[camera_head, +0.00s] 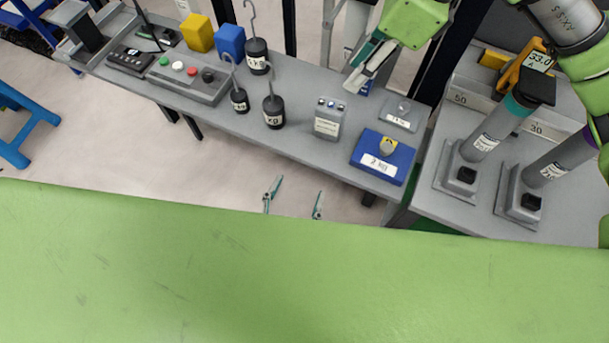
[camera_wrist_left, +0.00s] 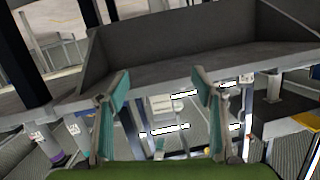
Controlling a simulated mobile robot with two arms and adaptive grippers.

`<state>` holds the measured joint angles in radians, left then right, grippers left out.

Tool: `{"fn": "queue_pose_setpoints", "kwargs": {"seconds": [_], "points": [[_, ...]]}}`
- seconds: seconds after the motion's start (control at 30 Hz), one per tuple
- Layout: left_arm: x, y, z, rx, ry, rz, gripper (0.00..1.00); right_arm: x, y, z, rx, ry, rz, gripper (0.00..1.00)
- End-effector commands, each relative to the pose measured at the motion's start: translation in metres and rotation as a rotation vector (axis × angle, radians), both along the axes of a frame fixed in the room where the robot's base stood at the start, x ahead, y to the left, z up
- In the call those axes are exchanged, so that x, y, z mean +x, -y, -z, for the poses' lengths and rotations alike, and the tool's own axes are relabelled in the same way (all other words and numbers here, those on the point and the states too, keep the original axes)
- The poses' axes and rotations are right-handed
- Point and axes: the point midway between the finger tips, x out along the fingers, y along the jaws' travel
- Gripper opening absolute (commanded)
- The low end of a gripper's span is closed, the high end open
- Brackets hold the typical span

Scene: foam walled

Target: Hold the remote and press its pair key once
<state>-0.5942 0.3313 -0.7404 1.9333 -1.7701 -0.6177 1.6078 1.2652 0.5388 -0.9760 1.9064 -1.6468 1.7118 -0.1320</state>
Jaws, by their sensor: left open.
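No thing is readably marked as the remote or its pair key. A black handheld-looking device with an antenna (camera_head: 162,37) lies at the far left of the grey bench. A black box with small keys (camera_head: 130,60) is beside it. A small grey unit with buttons and a label (camera_head: 329,118) stands further right. My left gripper (camera_head: 298,188) is open, its teal fingers apart in front of the bench; its palm is hidden behind green. In the left wrist view it (camera_wrist_left: 160,78) looks empty. My right gripper (camera_head: 362,75) is above the bench's right part, its fingers close together.
The bench (camera_head: 300,100) also holds a grey button box (camera_head: 190,78), several hooked black weights (camera_head: 273,110), yellow (camera_head: 197,33) and blue blocks (camera_head: 231,40), and a blue scale-like box (camera_head: 365,160). Tilted grey cylinders (camera_head: 490,132) stand at right. A grey trough (camera_wrist_left: 200,50) fills the wrist view's top.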

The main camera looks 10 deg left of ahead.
Motion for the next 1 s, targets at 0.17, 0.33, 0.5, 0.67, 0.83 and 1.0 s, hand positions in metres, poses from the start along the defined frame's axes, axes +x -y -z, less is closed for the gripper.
{"fn": "queue_pose_setpoints", "kwargs": {"seconds": [0.17, 0.33, 0.5, 0.67, 0.83, 1.0], "points": [[-0.005, 0.013, -0.070, -0.121, 0.127, 0.009, 0.61, 0.000, 0.000, 0.000, 0.000, 0.000, 0.000, 0.28], [-0.008, 0.017, -0.100, -0.176, 0.180, 0.012, 0.61, 0.000, 0.000, 0.000, 0.000, 0.000, 0.000, 0.28], [0.005, 0.020, -0.106, -0.186, 0.191, 0.010, 0.61, 0.000, 0.000, 0.000, 0.000, 0.000, 0.000, 0.28], [0.031, 0.026, -0.105, -0.187, 0.191, 0.008, 0.61, 0.000, 0.000, 0.000, 0.000, 0.000, 0.000, 0.28], [0.062, 0.033, -0.105, -0.186, 0.190, 0.007, 0.61, 0.000, 0.000, 0.000, 0.000, 0.000, 0.000, 0.28], [0.089, 0.039, -0.105, -0.186, 0.190, 0.009, 0.61, 0.000, 0.000, 0.000, 0.000, 0.000, 0.000, 0.28]]}}
